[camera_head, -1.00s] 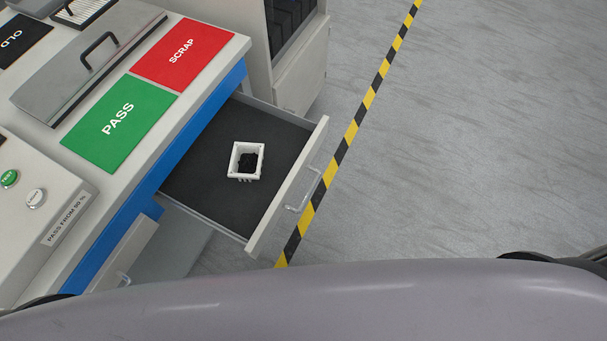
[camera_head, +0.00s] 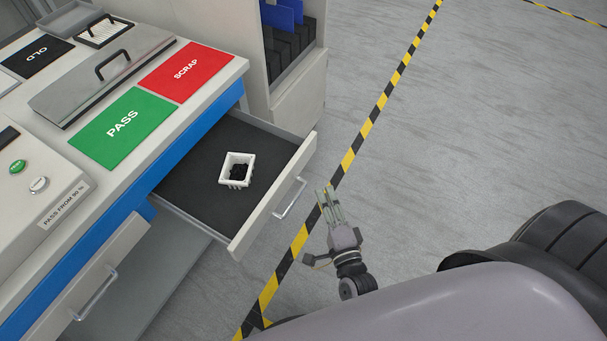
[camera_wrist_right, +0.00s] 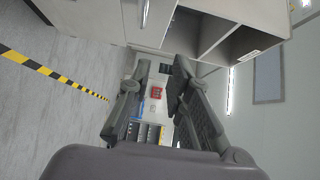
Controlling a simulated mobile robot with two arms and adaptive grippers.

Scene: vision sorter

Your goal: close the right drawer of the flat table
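The right drawer (camera_head: 272,197) of the flat table (camera_head: 215,83) is pulled well out, with a dark floor and a pale front panel. Its silver handle (camera_head: 289,198) faces the aisle. My left gripper is not in view.
A second pale front with a handle (camera_head: 95,292) is at lower left. A cabinet with dark bins (camera_head: 290,55) stands behind the drawer. Yellow-black floor tape (camera_head: 372,120) runs past the drawer; the grey floor (camera_head: 480,110) to its right is clear.

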